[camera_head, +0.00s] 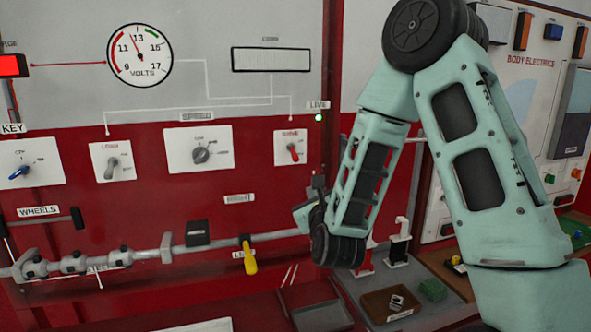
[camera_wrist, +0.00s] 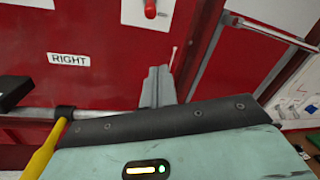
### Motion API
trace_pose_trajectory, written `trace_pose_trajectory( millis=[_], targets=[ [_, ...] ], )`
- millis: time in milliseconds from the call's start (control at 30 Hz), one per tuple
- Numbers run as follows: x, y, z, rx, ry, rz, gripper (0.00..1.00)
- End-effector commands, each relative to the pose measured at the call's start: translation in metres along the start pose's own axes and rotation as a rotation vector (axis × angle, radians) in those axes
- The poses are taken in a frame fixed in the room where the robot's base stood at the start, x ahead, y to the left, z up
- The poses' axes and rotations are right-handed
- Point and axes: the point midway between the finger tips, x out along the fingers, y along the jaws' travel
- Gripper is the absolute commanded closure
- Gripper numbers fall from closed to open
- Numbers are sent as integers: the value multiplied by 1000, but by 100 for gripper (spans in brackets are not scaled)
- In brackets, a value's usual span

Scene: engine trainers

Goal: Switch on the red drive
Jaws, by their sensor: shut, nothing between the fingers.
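The red drive switch (camera_head: 294,152) is a small red lever on a white plate on the red panel, just below and left of the LIVE label. Its lever slants downward. It also shows at the top edge of the wrist view (camera_wrist: 150,9), with the lever hanging down. My gripper (camera_head: 318,183) is below and slightly right of the switch plate, apart from it. In the wrist view the grey fingers (camera_wrist: 160,78) are together and empty, pointing up the panel below and a little right of the red lever. My arm hides part of the panel's right side.
A horizontal grey shaft (camera_head: 140,258) with a yellow lever (camera_head: 249,257) runs below the gripper. Load (camera_head: 111,161) and speed (camera_head: 200,154) controls sit left of the switch. The LIVE lamp (camera_head: 319,118) glows green. A bench with a brown tray (camera_head: 391,304) lies at lower right.

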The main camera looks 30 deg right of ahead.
Motion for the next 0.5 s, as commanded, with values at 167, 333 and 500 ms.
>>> trace_pose_trajectory(
  millis=[167, 333, 500],
  targets=[
    [0, 0, 0, -2, 0, 2, 100],
    [8, 0, 1, -2, 2, 1, 100],
    [34, -1, 3, -3, 2, 0, 100]
  ],
)
